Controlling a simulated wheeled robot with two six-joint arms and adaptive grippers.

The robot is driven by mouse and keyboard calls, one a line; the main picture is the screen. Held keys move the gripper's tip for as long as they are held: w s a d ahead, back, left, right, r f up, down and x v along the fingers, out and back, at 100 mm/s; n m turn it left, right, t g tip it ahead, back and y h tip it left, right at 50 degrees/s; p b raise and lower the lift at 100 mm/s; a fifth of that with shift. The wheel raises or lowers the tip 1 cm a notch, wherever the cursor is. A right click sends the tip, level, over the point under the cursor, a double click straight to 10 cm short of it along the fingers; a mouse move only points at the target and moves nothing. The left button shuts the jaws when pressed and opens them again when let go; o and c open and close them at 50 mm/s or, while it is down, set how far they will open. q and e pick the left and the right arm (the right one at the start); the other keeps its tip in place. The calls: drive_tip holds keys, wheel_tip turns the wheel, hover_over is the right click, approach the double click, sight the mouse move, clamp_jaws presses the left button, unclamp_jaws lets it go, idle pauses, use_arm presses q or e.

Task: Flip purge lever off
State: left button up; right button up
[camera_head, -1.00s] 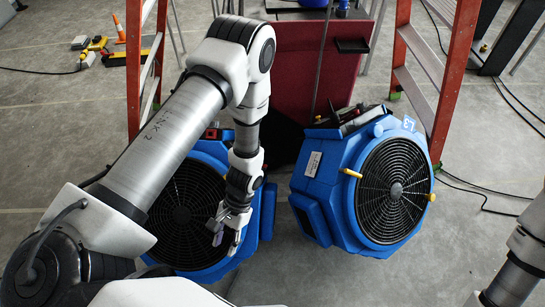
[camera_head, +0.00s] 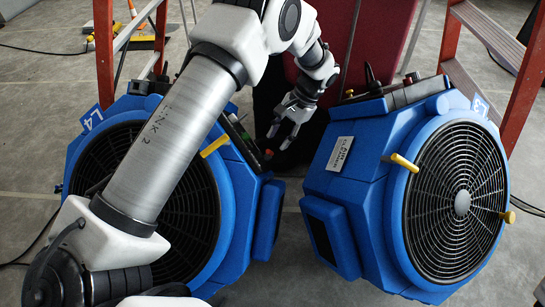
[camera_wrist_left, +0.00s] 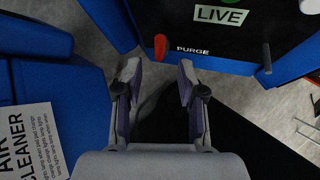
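The purge lever (camera_wrist_left: 160,46) is a small red handle beside the white PURGE label on a black panel (camera_wrist_left: 215,50) in the left wrist view. In the head view a small red tip (camera_head: 268,154) shows at the right edge of the left blue machine's top panel. My left gripper (camera_head: 280,136) hangs over the gap between the two blue machines, close to that red tip. In the wrist view its two fingers (camera_wrist_left: 158,82) are apart with nothing between them, and the lever lies just beyond them, apparently apart. My right gripper is not in view.
The left blue machine (camera_head: 237,190), marked L4, is partly hidden by my arm. The right blue machine (camera_head: 350,190) has an AIR CLEANER label (camera_wrist_left: 30,140). Orange ladders (camera_head: 456,45) and a dark red panel (camera_head: 375,40) stand behind. A LIVE label (camera_wrist_left: 219,14) is on the panel.

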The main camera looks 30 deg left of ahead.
sight(272, 152)
use_arm(q)
drive_tip(key=b+x, duration=0.2)
drive_tip(key=x, duration=0.3)
drive_tip(key=shift+f, duration=0.25)
drive_tip(key=shift+s+a, duration=0.1)
clamp_jaws()
drive_tip(key=p, duration=0.2)
drive_tip(key=n+y+p, duration=0.1)
drive_tip(key=p, duration=0.1)
drive_tip(key=shift+s+d+r, duration=0.1)
drive_tip(key=shift+d, duration=0.15)
drive_tip(key=shift+n+t, duration=0.3)
unclamp_jaws()
drive_tip(key=shift+d+f, duration=0.1)
drive_tip(key=shift+f, duration=0.1)
drive_tip(key=shift+r, duration=0.15)
